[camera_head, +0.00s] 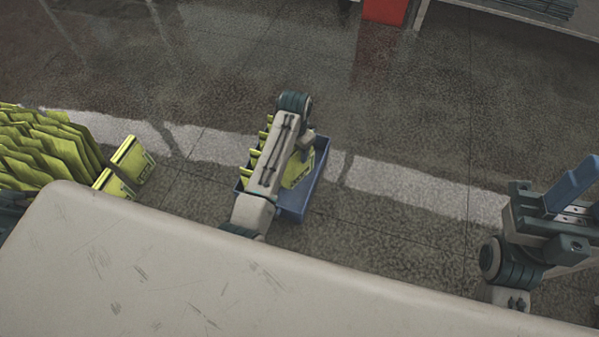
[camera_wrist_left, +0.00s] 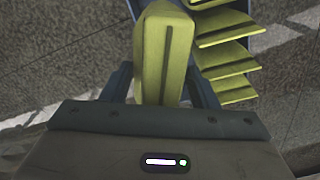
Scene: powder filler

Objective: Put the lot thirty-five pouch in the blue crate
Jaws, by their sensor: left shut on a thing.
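A yellow-green pouch (camera_wrist_left: 165,55) is between the fingers of my left gripper (camera_wrist_left: 163,88) in the left wrist view, and the gripper is shut on it. In the head view, this pouch (camera_head: 298,172) shows over or in the blue crate (camera_head: 313,186), partly behind my left arm. I cannot tell whether it touches the crate floor. Several similar pouches (camera_wrist_left: 228,62) stand in a row in the crate beside the held one. The lot number on the held pouch is not readable. My right gripper (camera_head: 573,187) is at the right, away from the crate, and its opening is unclear.
Many yellow-green pouches (camera_head: 40,150) stand packed together at the left. Two more pouches (camera_head: 131,160) stand apart to their right. A pale worn surface (camera_head: 150,270) fills the foreground. The grey floor right of the crate is clear. A red object (camera_head: 385,10) is at the far top.

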